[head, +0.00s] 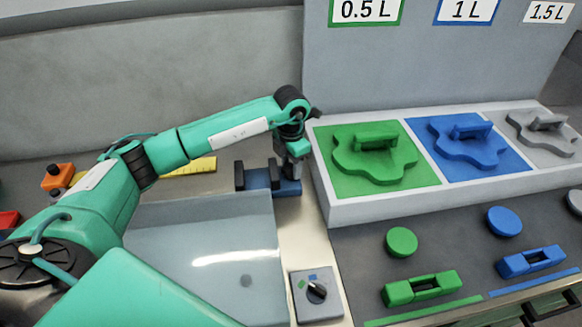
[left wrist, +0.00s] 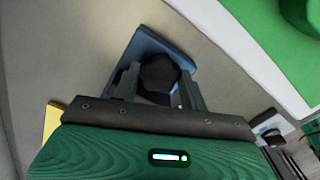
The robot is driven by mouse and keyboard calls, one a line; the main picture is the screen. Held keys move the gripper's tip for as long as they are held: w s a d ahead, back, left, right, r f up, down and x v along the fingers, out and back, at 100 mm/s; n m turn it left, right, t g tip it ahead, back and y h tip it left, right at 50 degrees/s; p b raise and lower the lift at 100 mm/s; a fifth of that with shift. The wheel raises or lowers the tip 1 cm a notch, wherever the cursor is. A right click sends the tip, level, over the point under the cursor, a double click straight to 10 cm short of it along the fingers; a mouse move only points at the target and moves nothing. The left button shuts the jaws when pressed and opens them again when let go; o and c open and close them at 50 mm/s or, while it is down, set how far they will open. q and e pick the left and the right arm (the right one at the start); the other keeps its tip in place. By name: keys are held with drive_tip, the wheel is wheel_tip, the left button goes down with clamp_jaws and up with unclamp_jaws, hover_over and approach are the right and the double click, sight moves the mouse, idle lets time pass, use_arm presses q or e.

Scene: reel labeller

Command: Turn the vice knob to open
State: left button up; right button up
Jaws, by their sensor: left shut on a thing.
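The blue vice (head: 288,188) with dark jaws stands on the bench left of the white raised holder. Its blue body also shows in the left wrist view (left wrist: 148,45). My left gripper (head: 296,150) reaches it from above. In the left wrist view the black faceted vice knob (left wrist: 160,72) sits between the two fingers of my left gripper (left wrist: 158,88), which are shut on it. In the head view the knob is hidden by the gripper. My right gripper is in neither view.
A white raised holder (head: 330,205) with green, blue and grey pieces stands to the right. A grey box with a black dial (head: 317,292) lies in front. A translucent panel (head: 190,215), a yellow ruler (head: 192,167) and an orange block (head: 57,178) are to the left.

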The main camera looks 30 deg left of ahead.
use_arm(q)
drive_tip(key=shift+n, duration=0.5)
drive_tip(key=shift+n+b, duration=0.35)
drive_tip(key=shift+n, duration=1.55)
drive_tip(key=shift+w+n+b, duration=0.1)
drive_tip(key=shift+n+b, duration=0.25)
drive_tip(key=shift+n, duration=0.15)
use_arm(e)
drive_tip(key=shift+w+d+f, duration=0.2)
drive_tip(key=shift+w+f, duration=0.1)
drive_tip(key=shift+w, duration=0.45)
